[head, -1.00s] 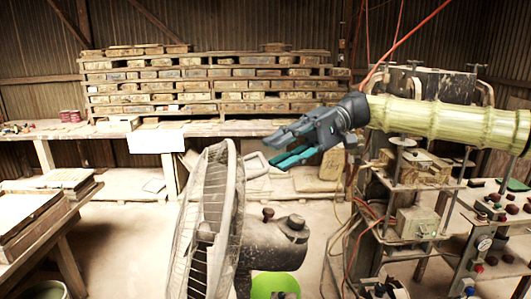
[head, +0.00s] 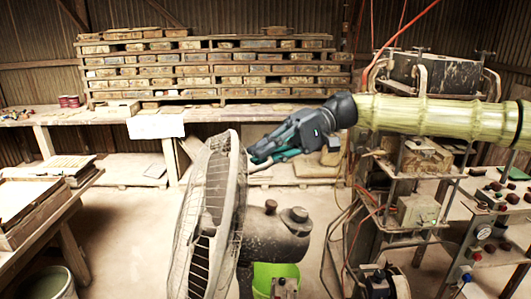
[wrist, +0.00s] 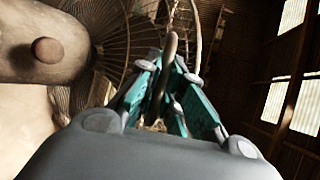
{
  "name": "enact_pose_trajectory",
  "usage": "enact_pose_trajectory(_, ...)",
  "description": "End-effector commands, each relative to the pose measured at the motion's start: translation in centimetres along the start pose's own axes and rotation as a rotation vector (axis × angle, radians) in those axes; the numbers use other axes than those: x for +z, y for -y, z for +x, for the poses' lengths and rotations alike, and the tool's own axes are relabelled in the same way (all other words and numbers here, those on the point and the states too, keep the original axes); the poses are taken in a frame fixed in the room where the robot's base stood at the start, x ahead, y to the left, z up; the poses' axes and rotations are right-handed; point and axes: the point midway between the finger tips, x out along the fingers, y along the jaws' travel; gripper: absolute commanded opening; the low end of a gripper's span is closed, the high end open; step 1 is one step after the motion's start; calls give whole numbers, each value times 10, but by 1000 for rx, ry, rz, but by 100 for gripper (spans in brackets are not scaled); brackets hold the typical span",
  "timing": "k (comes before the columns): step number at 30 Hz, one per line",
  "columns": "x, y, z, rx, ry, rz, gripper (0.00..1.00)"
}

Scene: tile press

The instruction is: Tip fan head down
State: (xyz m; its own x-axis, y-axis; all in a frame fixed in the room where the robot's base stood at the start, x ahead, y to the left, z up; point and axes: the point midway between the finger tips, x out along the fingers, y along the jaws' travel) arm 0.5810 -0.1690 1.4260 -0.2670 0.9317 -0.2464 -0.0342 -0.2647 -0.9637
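The fan stands in the lower middle of the head view, with its round wire cage (head: 207,225) upright and facing left. Its dusty motor housing (head: 272,237) is behind the cage on the right. My gripper (head: 254,157) reaches down to this handle from the upper right. In the wrist view the fingers of my gripper (wrist: 168,68) come together around the bar of the handle (wrist: 171,46). The cage (wrist: 110,40) shows behind; the exact finger contact is partly hidden.
A machine with hoses and a control box (head: 418,210) stands at the right, close to my arm. A workbench (head: 90,117) with stacked tile boards runs along the back. A table (head: 75,190) and a bucket (head: 48,283) are at the left. A green bucket (head: 275,272) is behind the fan.

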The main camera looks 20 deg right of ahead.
Motion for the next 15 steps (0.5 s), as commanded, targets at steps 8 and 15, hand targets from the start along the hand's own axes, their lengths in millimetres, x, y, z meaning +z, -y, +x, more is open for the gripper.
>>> enact_pose_trajectory(8, 2, 3, 1, 0, 4, -3, 0)
enact_pose_trajectory(15, 1, 4, 2, 0, 4, -4, 0)
